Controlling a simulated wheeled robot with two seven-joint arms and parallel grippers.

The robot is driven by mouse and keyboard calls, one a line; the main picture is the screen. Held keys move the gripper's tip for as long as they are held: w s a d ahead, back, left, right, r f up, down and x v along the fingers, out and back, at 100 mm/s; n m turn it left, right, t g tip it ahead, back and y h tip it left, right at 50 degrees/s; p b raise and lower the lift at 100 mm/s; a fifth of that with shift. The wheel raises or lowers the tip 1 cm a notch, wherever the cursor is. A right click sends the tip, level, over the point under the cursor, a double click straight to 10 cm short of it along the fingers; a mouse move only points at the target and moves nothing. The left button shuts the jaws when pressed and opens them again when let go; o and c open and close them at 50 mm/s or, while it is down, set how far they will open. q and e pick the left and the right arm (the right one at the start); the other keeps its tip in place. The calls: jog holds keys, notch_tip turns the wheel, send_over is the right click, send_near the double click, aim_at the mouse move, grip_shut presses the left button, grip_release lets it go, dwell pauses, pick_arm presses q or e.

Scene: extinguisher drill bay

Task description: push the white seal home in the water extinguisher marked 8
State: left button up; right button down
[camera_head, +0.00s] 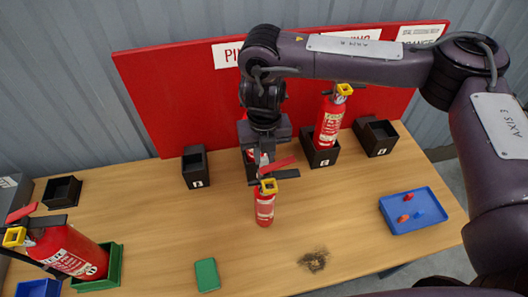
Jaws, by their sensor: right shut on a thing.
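My right gripper (264,164) points straight down in the middle of the bench. It is shut at the head of a slim red extinguisher (264,207) with a yellow block (268,186) and red and black levers. Its fingers partly hide the neck, and I cannot tell if the base touches the bench. A larger red extinguisher (68,252) stands in a green holder (98,281) at the left; its round mark looks like 8 but is small. It has a yellow block (14,237) and levers at its top. I cannot make out the white seal. My left gripper is not in view.
Another red extinguisher (330,122) stands in black holder 6 (320,154). Black holders 13 (195,168) and 4 (376,138) look empty. A blue tray (420,218) holds small red and orange pieces. A green block (207,275) and a dark scorch (314,260) lie at the front.

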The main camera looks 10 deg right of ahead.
dwell(0.7)
jog(key=c, duration=1.2)
grip_release()
jog(key=shift+c, duration=0.2)
jog(key=shift+r, duration=0.1)
notch_tip(320, 180, up, 8)
jog(key=shift+f, duration=0.2)
jog(key=shift+f, duration=0.1)
